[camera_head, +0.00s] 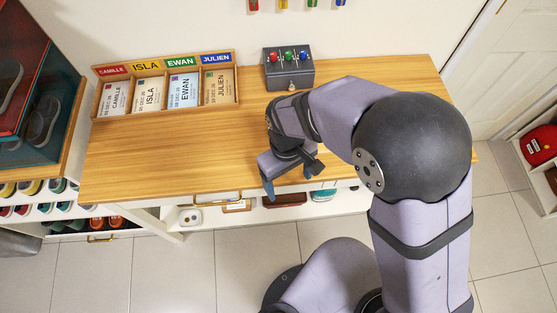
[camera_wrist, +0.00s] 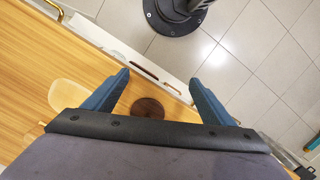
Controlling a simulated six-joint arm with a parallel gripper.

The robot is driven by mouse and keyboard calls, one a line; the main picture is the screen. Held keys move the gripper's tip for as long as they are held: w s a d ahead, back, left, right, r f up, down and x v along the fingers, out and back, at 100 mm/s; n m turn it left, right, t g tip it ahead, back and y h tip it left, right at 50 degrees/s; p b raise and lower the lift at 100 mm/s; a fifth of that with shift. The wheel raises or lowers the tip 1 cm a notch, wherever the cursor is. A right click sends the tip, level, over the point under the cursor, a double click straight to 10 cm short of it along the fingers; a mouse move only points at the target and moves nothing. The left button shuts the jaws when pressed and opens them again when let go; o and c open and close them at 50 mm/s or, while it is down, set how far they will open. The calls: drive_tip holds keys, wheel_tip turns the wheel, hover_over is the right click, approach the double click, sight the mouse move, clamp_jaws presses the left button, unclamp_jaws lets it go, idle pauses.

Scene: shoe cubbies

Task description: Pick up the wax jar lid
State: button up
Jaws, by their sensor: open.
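A dark brown round disc (camera_wrist: 148,108), which looks like the wax jar lid, shows in the wrist view on the wooden tabletop close to its edge. It lies between the two blue fingers of my gripper (camera_wrist: 160,78), partly covered by the dark gripper body. My gripper is open, with nothing visibly held. I cannot tell its height above the disc. In the head view my gripper (camera_head: 289,178) is at the front edge of the table, pointing down. The disc cannot be made out there, behind my arm.
The wooden tabletop (camera_head: 150,160) is bare at left front. A card tray (camera_head: 165,110) and a grey box with coloured knobs (camera_head: 289,68) stand at the back. A pale rounded piece (camera_wrist: 68,95) lies left of the disc. Shelves with shoe-care items (camera_head: 285,200) lie below the front edge.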

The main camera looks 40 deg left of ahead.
drive_tip(key=w+a+r, duration=0.1)
drive_tip(key=a, duration=0.1)
drive_tip(key=w+a+r+n+y, duration=0.1)
drive_tip(key=a, duration=0.2)
drive_tip(key=w+a+r+n, duration=0.1)
drive_tip(key=w+a+r, duration=0.1)
drive_tip(key=a, duration=0.1)
drive_tip(key=shift+r+t+y, duration=0.1)
drive_tip(key=shift+t+y, duration=0.2)
drive_tip(key=shift+s+n, duration=0.1)
drive_tip(key=shift+n, duration=0.3)
drive_tip(key=shift+d+n, duration=0.25)
drive_tip(key=shift+n, duration=0.25)
drive_tip(key=shift+f+p, duration=1.55)
drive_tip(key=shift+f, duration=2.05)
drive_tip(key=c, duration=1.1)
